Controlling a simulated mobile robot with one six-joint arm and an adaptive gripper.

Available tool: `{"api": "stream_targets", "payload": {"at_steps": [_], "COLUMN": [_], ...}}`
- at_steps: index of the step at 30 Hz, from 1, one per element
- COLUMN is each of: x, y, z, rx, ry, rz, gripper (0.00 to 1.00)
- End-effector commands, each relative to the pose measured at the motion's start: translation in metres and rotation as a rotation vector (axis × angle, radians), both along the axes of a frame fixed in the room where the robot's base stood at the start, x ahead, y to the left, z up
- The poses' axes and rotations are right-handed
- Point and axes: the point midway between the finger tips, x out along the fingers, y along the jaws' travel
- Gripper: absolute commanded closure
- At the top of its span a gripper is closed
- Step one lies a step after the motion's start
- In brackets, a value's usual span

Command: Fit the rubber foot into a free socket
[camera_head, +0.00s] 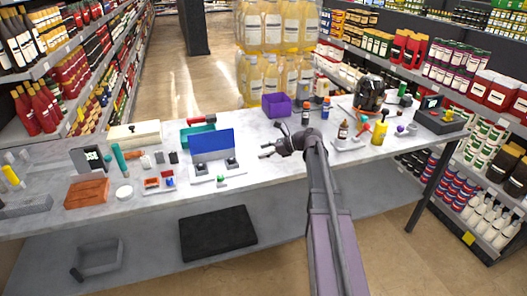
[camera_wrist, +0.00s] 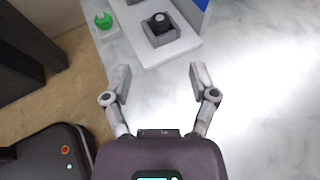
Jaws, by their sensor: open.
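My gripper (camera_head: 267,151) is open and empty above the table, right of a white base plate (camera_head: 215,176) with a blue upright panel (camera_head: 211,144). Two grey square sockets (camera_head: 201,167) stand on the plate, and each seems to have a dark piece in it. In the wrist view, the nearer socket (camera_wrist: 175,39) lies ahead of my gripper (camera_wrist: 160,80). A black round-topped piece (camera_wrist: 159,20) sits in it; I cannot tell whether this is the rubber foot. No other rubber foot can be made out.
A small green knob (camera_head: 220,179) is at the plate's front edge; it also shows in the wrist view (camera_wrist: 103,20). A purple bin (camera_head: 277,106) stands behind, bottles and small tools to the right. The tabletop (camera_head: 262,172) around my gripper is clear.

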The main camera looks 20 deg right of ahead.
Motion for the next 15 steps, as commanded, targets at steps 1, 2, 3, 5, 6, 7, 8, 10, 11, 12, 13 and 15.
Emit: {"api": "stream_targets", "payload": {"at_steps": [1, 2, 3, 5, 6, 7, 8, 10, 11, 12, 13, 15], "x": [0.0, 0.0, 0.0001, 0.0001, 0.0001, 0.0001, 0.0001, 0.0, -0.0005, -0.0012, -0.0024, -0.0063], "y": [0.0001, 0.0001, 0.0, 0.0, 0.0, 0.0, 0.0, 0.0002, 0.0006, 0.0018, 0.0032, 0.008], "z": [0.0, 0.0, 0.0, 0.0, 0.0, 0.0, 0.0, -0.0002, -0.0004, -0.001, -0.0019, -0.0048], "rx": [0.0, 0.0, 0.0, 0.0, 0.0, 0.0, 0.0, -0.001, -0.003, -0.008, -0.014, -0.04], "ry": [0.0, 0.0, 0.0, 0.0, 0.0, 0.0, 0.0, 0.0, -0.001, -0.003, -0.007, -0.019], "rz": [0.0, 0.0, 0.0, 0.0, 0.0, 0.0, 0.0, 0.0, 0.002, 0.005, 0.009, 0.026], "gripper": [0.25, 0.25, 0.25, 0.25, 0.25, 0.25, 0.25, 0.25, 0.25, 0.25, 0.25, 0.25]}}
